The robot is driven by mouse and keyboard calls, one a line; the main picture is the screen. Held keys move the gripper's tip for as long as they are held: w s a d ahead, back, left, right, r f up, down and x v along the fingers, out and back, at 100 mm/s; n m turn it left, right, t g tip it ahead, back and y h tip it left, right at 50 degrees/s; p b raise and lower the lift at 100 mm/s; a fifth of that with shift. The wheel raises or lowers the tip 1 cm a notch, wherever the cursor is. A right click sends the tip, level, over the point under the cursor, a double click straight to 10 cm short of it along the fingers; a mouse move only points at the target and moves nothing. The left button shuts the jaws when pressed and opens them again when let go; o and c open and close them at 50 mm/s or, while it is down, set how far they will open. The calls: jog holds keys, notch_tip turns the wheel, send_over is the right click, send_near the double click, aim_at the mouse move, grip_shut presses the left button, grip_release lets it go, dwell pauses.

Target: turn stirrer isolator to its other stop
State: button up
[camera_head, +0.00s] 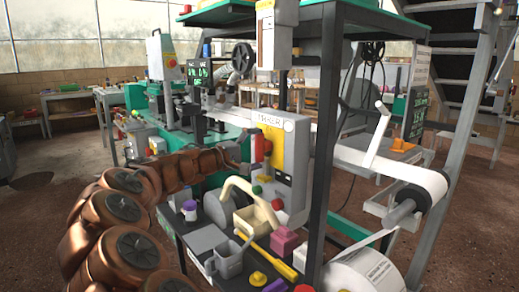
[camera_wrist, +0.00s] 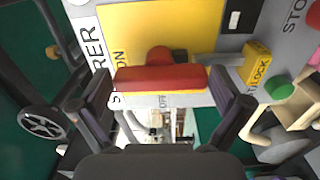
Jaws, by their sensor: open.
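The stirrer isolator is a red bar handle (camera_wrist: 160,79) on a round red hub, mounted on a yellow plate (camera_wrist: 140,28). Part of an "ON" label shows above the bar's left part, and another label, partly covered, lies below the bar. My gripper (camera_wrist: 160,112) is open, with one dark finger at each end of the bar. Whether either finger touches it I cannot tell. In the head view the red handle (camera_head: 260,148) stands upright on the grey box's yellow plate, and my gripper (camera_head: 240,162) is just left of it, its fingers partly hidden.
A "LOCK" tag (camera_wrist: 257,62), a green button (camera_wrist: 279,87) and a red stop button lie right of the handle in the wrist view. Below the box, a cluttered bench holds a grey jug (camera_head: 228,260) and a pink block (camera_head: 285,242). A dark frame post (camera_head: 318,150) stands right.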

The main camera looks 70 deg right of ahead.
jog(key=v, duration=1.1)
dwell(0.3)
jog(key=s+a+n+t+y+p, duration=0.2)
jog(key=s+a+y+p, duration=0.2)
jog(key=a+p, duration=0.5)
jog(key=s+a+n+t+y+p, duration=0.2)
jog(key=a+y+p, duration=0.4)
jog(key=a, duration=1.6)
jog(key=s+a+r+n+t+y+p, duration=0.1)
jog(key=s+a+y+p, duration=0.4)
jog(key=a+p, duration=0.7)
jog(key=a+n+t, duration=0.1)
jog(key=a+t, duration=0.1)
jog(key=a, duration=0.1)
jog(key=shift+s+a+y, duration=0.3)
